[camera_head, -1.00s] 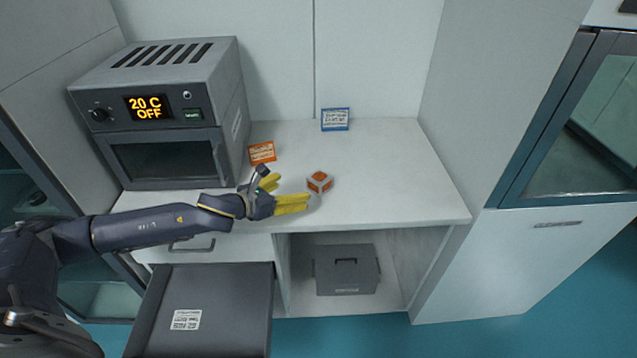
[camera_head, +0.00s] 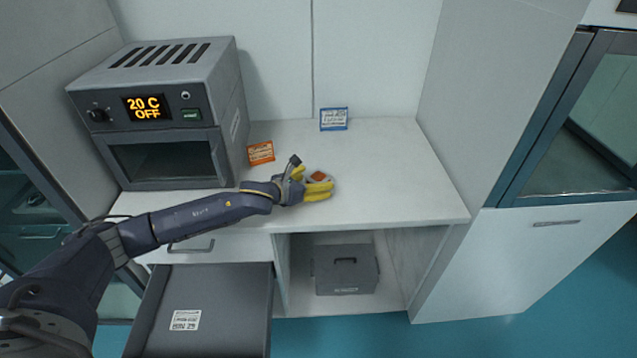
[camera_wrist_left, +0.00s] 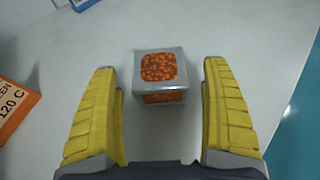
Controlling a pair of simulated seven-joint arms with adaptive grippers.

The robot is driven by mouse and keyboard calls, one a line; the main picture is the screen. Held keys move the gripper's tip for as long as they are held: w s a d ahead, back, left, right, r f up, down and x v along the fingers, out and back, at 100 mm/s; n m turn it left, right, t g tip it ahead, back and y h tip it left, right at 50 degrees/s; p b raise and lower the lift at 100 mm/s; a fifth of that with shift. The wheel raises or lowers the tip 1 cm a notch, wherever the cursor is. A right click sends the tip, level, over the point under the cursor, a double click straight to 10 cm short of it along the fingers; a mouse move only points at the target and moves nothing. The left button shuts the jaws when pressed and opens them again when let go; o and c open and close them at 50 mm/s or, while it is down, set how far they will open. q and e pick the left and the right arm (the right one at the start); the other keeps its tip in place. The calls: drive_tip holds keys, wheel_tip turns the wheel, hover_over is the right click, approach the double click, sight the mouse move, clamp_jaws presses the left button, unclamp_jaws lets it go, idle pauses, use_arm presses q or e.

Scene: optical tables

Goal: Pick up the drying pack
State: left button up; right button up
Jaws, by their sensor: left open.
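The drying pack (camera_head: 319,176) is a small grey cube with orange beaded windows, resting on the white worktop. In the left wrist view the pack (camera_wrist_left: 160,78) lies between and slightly beyond the yellow fingertips, with a gap on each side. My left gripper (camera_head: 319,189) is open, reaching in low over the worktop from the left, and its fingers partly hide the pack in the head view. The left gripper's fingers (camera_wrist_left: 160,85) also show in the wrist view, apart from the pack. My right gripper is not in view.
An oven (camera_head: 165,115) reading 20 C OFF stands at the left. An orange card (camera_head: 261,152) and a blue card (camera_head: 334,119) stand behind the pack. The worktop's right side is clear. A dark grey box (camera_head: 345,270) sits in the open shelf below.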

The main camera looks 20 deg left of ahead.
use_arm(q)
drive_tip(key=shift+x, duration=1.2)
drive_tip(key=shift+c, duration=0.4)
drive_tip(key=c, duration=1.4)
drive_tip(key=shift+r, duration=0.2)
